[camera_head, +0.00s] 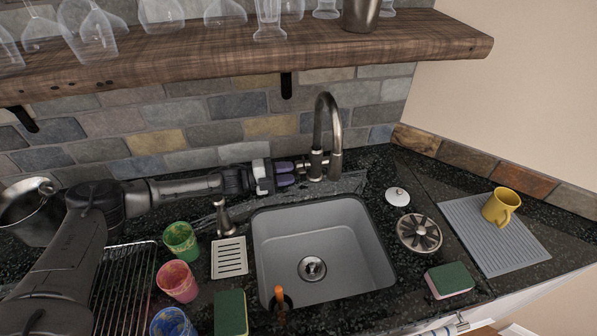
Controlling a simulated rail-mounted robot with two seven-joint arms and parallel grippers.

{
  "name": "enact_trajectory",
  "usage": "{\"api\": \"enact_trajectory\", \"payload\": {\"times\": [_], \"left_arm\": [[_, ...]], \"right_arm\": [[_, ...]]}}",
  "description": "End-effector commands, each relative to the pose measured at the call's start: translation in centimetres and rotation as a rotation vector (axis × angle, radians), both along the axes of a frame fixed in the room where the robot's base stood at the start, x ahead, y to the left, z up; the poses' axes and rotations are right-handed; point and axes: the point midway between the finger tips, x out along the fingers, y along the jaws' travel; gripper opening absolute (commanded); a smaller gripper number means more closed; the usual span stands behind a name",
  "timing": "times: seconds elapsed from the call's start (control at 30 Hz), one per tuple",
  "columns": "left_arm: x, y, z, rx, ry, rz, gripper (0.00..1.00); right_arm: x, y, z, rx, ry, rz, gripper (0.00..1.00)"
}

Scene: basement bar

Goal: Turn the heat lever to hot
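A dark metal gooseneck faucet (328,135) stands behind the sink at the back of the black stone counter. A small metal side piece, which looks like its heat lever (304,167), sticks out from the left of the faucet body. My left arm reaches in from the left along the backsplash. My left gripper (292,173) points right, with its dark purplish fingertips right beside this side piece. The fingers partly hide it, and I cannot tell whether they touch it or how far apart they are. My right gripper is not in view.
A wooden shelf (230,50) with glassware hangs above the arm. A grey sink (284,234) lies in front of the faucet. Green (181,241), red (177,281) and blue (172,324) cups stand left of it. A yellow mug (497,207) sits on a grey mat (480,232) at right.

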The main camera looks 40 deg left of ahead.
Motion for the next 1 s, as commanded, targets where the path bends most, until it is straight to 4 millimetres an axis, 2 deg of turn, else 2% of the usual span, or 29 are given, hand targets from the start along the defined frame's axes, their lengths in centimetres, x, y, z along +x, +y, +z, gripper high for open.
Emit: {"api": "enact_trajectory", "payload": {"times": [0.1, 0.3, 0.73, 1.0], "left_arm": [[1.3, -1.0, 0.0, 0.0, -0.002, -0.001, 0.34], [2.5, -2.0, 0.0, 0.001, -0.001, 0.0, 0.34], [2.9, -2.3, 0.0, 0.002, 0.0, 0.001, 0.34], [2.9, -2.2, 0.0, 0.001, 0.001, 0.001, 0.08]], "right_arm": [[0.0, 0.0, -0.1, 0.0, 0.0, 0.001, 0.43], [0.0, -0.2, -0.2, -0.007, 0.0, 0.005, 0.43], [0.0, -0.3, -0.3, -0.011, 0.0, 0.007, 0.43], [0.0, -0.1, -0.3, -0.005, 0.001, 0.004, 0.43]]}}
